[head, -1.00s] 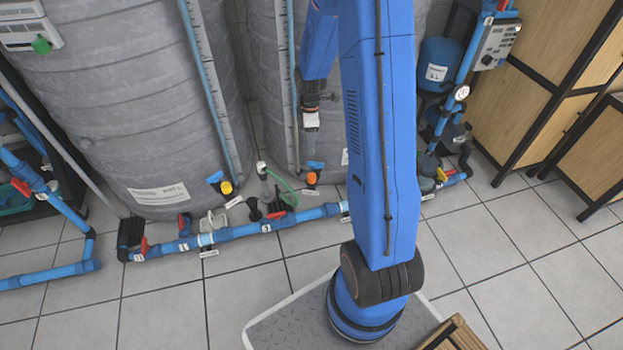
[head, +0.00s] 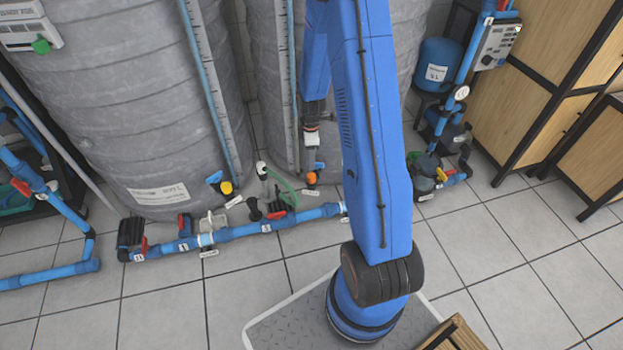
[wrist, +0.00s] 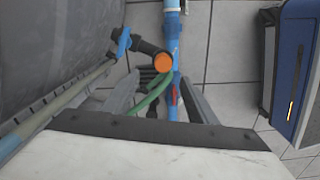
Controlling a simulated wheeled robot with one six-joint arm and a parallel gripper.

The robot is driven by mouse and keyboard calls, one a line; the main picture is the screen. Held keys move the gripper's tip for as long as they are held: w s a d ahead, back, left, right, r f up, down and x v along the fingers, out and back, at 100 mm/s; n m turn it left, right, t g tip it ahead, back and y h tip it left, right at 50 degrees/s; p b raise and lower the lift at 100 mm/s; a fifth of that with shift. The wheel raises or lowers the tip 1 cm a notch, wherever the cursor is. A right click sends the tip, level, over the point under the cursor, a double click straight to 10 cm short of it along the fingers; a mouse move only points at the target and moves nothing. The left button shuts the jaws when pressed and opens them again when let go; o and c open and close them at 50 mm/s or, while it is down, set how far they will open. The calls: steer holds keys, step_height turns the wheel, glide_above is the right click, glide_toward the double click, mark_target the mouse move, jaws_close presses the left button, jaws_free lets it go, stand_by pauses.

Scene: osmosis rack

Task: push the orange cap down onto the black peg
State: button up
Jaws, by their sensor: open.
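The orange cap (head: 312,179) sits low in front of the right grey tank, at the blue floor pipe. In the wrist view the orange cap (wrist: 163,63) shows as a round disc from above, beside a black fitting (wrist: 149,48). The black peg cannot be told apart; it may be hidden beneath the cap. My gripper (head: 312,158) is just above the cap in the head view. In the wrist view my gripper (wrist: 160,84) has its two grey fingers apart with nothing held. The cap lies just beyond the gap between the fingertips.
A green hose (head: 283,185) and a blue pipe with red-handled valves (head: 262,228) run close by. The grey tank (head: 335,100) stands close behind the gripper. A yellow cap (head: 226,188) is to the left. Tiled floor (head: 240,275) in front is clear.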

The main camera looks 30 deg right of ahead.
glide_above(311, 176)
steer(key=shift+w+d+f, duration=0.1)
steer(key=shift+w+f, duration=0.1)
steer(key=shift+f, duration=0.95)
steer(key=shift+w+d+f, duration=0.1)
steer(key=shift+w+f, duration=0.05)
steer(key=shift+f, duration=1)
steer(key=shift+s+a+f, duration=0.1)
steer(key=shift+s+f, duration=0.05)
steer(key=shift+f, duration=1.15)
steer(key=shift+s+f, duration=0.15)
steer(key=shift+f, duration=1.15)
steer(key=c, duration=1.1)
